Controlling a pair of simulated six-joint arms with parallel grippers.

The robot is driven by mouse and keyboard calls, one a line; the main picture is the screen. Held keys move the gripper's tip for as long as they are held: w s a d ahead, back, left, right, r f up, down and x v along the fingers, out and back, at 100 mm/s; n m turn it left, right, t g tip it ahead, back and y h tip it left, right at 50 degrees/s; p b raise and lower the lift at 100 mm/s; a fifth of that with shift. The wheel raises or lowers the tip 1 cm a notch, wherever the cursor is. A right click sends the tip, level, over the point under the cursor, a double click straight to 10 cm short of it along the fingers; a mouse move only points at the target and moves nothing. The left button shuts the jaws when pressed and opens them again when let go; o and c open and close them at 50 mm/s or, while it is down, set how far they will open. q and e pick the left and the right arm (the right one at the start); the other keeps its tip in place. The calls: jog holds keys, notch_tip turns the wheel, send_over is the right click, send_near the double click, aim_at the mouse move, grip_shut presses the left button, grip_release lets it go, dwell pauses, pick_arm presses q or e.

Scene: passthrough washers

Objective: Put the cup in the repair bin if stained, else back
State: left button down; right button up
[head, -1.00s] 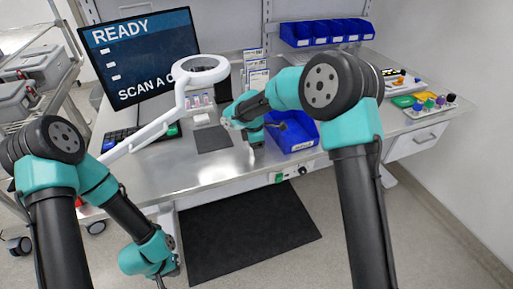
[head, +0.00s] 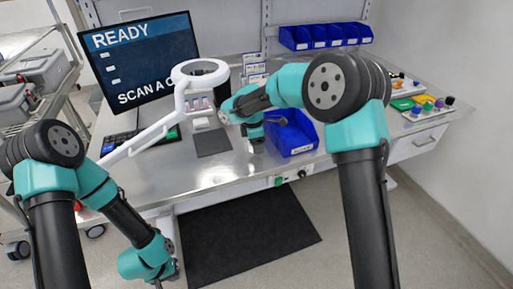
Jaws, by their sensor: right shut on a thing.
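My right gripper (head: 257,147) is small in the head view, low over the table between the dark grey mat and a large blue bin. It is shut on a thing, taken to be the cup. The cup is too small or hidden for me to see its shape or any stain. The blue bin (head: 303,138) stands open just right of that gripper, with a pale label on its front. I cannot tell if it is the repair bin. My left gripper (head: 166,281) is low in front of the table, clear of everything. Its fingers are cut off or too dark to judge.
A white ring lamp (head: 180,84) stands over the table, a dark shape inside its ring. The dark grey mat (head: 213,143) is bare. A monitor (head: 150,55) reads READY, SCAN A. Small blue bins (head: 325,40) line the back. Coloured-topped items (head: 430,106) are far right.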

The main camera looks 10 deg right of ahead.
jog(key=s+a+r, duration=0.1)
jog(key=s+a, duration=0.1)
jog(key=s, duration=1.3)
jog(key=shift+s+a+r, duration=0.35)
jog(key=shift+s, duration=0.05)
jog(key=shift+w, duration=0.1)
